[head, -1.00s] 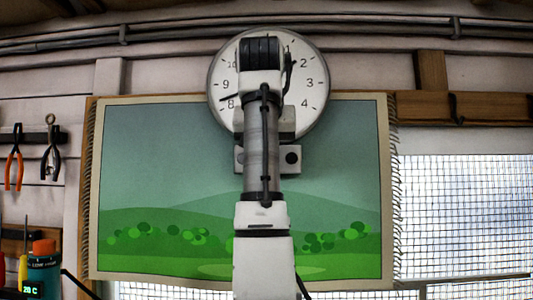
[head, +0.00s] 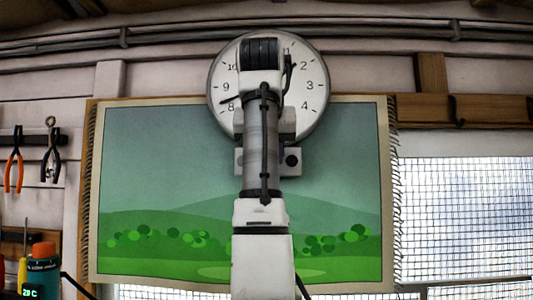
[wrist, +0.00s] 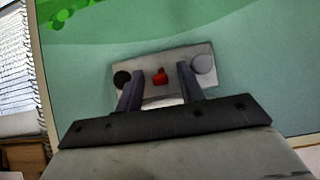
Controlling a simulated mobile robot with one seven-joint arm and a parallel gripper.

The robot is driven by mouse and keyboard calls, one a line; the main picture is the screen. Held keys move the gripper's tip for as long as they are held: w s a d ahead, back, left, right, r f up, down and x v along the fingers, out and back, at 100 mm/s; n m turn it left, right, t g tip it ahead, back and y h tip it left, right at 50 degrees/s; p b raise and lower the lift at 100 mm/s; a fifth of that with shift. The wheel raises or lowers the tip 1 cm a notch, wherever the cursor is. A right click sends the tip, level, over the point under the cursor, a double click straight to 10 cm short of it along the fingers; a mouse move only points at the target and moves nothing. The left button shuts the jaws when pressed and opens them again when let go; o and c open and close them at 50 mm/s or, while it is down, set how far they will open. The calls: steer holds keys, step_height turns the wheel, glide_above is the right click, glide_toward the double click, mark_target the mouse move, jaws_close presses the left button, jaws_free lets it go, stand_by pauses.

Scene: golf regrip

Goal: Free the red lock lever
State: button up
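The red lock lever (wrist: 160,76) is a small red piece on a pale grey plate (wrist: 145,68) in the wrist view. A round black knob (wrist: 122,79) is at the plate's left end and a round grey knob (wrist: 203,63) at its right end. My gripper (wrist: 157,86) is open, its two dark fingers apart and pointing at the plate, with the lever showing between them. I cannot tell whether the fingers touch the plate. In the head view my arm hides most of the plate (head: 293,171) and the lever.
The plate is in front of a green landscape hanging (head: 150,170). A wall clock (head: 312,108) is above it, partly behind my arm. Pliers (head: 15,165) hang at the left, above an orange-capped bottle (head: 43,270). A mesh window (head: 465,215) is at the right.

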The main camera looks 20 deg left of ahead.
steer(key=shift+f+t, duration=0.15)
steer(key=shift+t, duration=0.15)
